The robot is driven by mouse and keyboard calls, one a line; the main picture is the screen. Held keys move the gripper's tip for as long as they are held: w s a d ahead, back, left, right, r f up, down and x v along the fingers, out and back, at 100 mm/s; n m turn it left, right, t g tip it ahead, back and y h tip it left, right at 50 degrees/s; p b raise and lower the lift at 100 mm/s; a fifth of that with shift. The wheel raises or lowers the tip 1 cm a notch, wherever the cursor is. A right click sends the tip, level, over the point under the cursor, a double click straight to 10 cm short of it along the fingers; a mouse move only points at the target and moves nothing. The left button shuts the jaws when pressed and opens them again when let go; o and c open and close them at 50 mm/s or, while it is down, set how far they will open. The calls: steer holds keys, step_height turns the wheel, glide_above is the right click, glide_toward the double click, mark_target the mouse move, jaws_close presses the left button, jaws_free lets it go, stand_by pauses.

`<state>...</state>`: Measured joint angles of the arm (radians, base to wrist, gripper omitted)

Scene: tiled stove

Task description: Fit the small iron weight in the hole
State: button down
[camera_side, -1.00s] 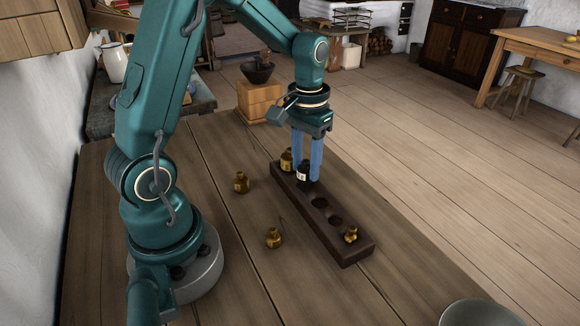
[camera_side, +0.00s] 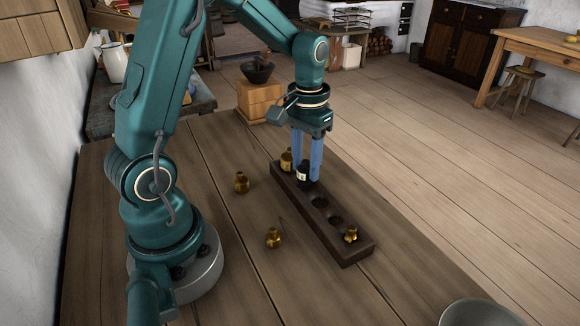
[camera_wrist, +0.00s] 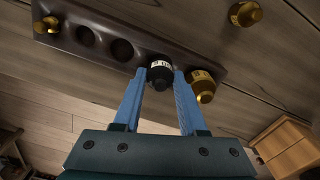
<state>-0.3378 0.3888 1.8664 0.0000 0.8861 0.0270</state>
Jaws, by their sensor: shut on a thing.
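The small iron weight (camera_side: 303,174) is black with a pale label. My gripper (camera_side: 308,178) is shut on it, with a blue finger on each side. The weight is upright at the dark wooden block (camera_side: 348,252), beside the large brass weight at the block's far end. In the wrist view the iron weight (camera_wrist: 160,74) sits between the fingertips (camera_wrist: 158,78), over the row of holes. Its lower part is hidden, so I cannot tell how deep it sits. Two empty holes (camera_side: 320,202) show in the block, nearer the side camera.
A large brass weight (camera_side: 286,160) and a small brass weight (camera_side: 351,235) stand at the block's two ends. Two brass weights, one farther back (camera_side: 241,182) and one nearer (camera_side: 273,237), stand loose on the table. A metal bowl (camera_side: 478,314) is at the front right.

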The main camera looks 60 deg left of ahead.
steer(key=shift+f, duration=1.1)
steer(key=shift+c, duration=1.9)
jaws_free()
steer(key=shift+r, duration=2.55)
